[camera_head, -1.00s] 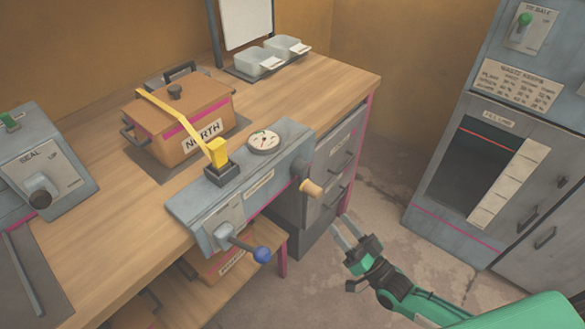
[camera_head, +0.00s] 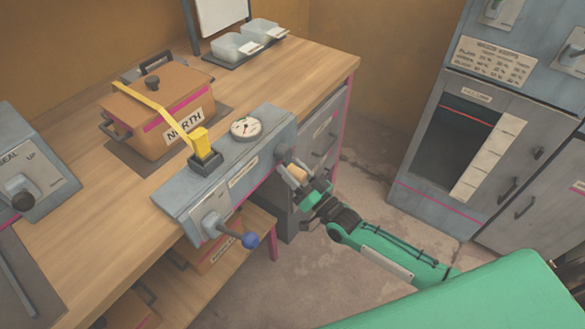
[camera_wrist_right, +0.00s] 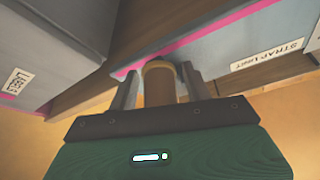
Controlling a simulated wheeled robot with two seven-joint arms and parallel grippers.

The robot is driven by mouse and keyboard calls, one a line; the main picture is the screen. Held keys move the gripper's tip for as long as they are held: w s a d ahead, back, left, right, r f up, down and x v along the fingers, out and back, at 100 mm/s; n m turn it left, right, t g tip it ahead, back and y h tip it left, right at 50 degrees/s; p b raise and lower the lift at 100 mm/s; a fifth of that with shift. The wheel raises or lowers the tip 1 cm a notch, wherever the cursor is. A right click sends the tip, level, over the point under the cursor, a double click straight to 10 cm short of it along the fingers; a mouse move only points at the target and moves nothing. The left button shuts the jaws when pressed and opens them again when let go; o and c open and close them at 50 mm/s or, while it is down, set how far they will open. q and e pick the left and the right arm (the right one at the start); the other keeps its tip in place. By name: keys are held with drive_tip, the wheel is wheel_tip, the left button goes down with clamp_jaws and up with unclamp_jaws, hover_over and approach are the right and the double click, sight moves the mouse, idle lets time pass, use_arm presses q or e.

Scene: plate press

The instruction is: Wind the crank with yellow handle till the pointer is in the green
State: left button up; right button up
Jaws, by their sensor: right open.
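The crank's tan-yellow handle (camera_head: 298,172) sticks out at the right end of the grey strap unit (camera_head: 265,150), by a dark round hub (camera_head: 281,152). My right gripper (camera_head: 293,173) is open at the handle, its fingers on either side of it. In the right wrist view the handle (camera_wrist_right: 160,82) stands between the two fingers (camera_wrist_right: 162,90), with small gaps seeming to show beside it. The round gauge (camera_head: 246,127) sits on top of the unit; its pointer is too small to read against the green. My left gripper is out of view.
A second crank with a blue knob (camera_head: 250,240) is on the unit's front. A yellow strap (camera_head: 150,103) runs from a yellow block (camera_head: 202,142) over the brown box (camera_head: 155,120). Drawers (camera_head: 325,135) stand behind my gripper; the floor to its right is clear.

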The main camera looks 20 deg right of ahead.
drive_tip(key=shift+w, duration=0.1)
clamp_jaws()
use_arm(q)
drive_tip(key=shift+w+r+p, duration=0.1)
drive_tip(key=shift+p, duration=0.2)
use_arm(e)
drive_tip(key=shift+r+m, duration=0.15)
drive_tip(key=shift+m, duration=0.25)
